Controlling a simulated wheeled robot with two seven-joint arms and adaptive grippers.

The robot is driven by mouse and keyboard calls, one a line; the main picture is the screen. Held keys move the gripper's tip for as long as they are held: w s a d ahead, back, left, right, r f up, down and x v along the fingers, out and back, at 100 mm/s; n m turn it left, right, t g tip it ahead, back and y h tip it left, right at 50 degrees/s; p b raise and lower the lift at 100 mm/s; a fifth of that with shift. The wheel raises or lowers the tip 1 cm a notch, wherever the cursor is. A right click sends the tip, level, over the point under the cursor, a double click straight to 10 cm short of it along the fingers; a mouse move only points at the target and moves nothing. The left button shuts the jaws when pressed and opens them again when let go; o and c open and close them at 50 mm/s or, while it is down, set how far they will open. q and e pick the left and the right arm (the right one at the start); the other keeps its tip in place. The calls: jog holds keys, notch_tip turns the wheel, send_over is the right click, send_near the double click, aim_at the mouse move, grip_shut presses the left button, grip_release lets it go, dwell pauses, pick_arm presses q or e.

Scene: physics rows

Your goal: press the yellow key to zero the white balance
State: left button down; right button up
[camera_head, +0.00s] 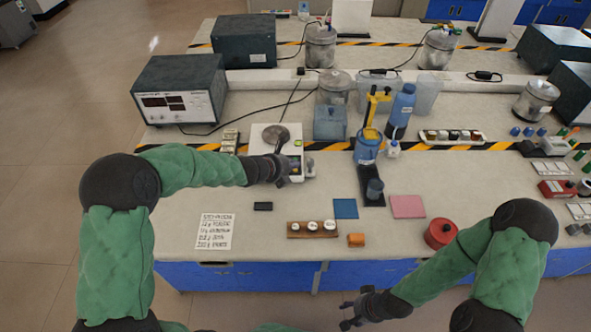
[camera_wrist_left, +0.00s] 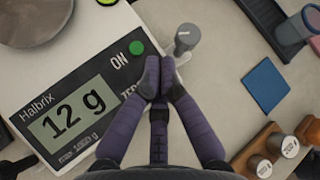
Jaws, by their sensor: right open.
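The white balance (camera_head: 290,138) stands on the bench and fills the left of the left wrist view (camera_wrist_left: 90,60). Its display (camera_wrist_left: 72,117) reads 12 g. A round green key (camera_wrist_left: 136,47) sits beside the word ON. A second label, starting "ZE", is partly covered by my fingers. I cannot see the yellow key; the fingers cover that spot. My left gripper (camera_wrist_left: 159,78) has its fingertips together over the balance's front right edge; in the head view (camera_head: 284,181) it is at that same corner. Whether it touches the key cannot be told. My right gripper (camera_head: 358,312) is open and empty, low in front of the bench.
A grey metal weight (camera_wrist_left: 186,40) stands just right of the balance. A wooden block with weights (camera_head: 313,229), a blue pad (camera_head: 345,209), an orange block (camera_head: 356,240) and a black block (camera_head: 263,206) lie in front. A blue-and-yellow stand (camera_head: 368,150) rises to the right.

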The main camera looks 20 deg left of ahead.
pick_arm(q)
jog(key=shift+f, duration=0.35)
jog(key=shift+w+f+b, duration=0.1)
jog(key=shift+f+b, duration=0.2)
jog(key=shift+b, duration=0.2)
dwell(0.3)
jog(key=shift+r, duration=0.1)
jog(key=shift+r+p, duration=0.55)
jog(key=shift+r, duration=0.1)
jog(key=shift+s+d+r+p, duration=0.1)
jog(key=shift+s+r+p, duration=0.1)
jog(key=shift+r+p, duration=0.55)
jog(key=shift+s+r+p, duration=0.2)
jog(key=shift+r+p, duration=0.3)
jog(key=shift+r, duration=0.4)
jog(key=shift+s+d+r+p, duration=0.1)
jog(key=shift+s+r+p, duration=0.1)
jog(key=shift+r+p, duration=0.55)
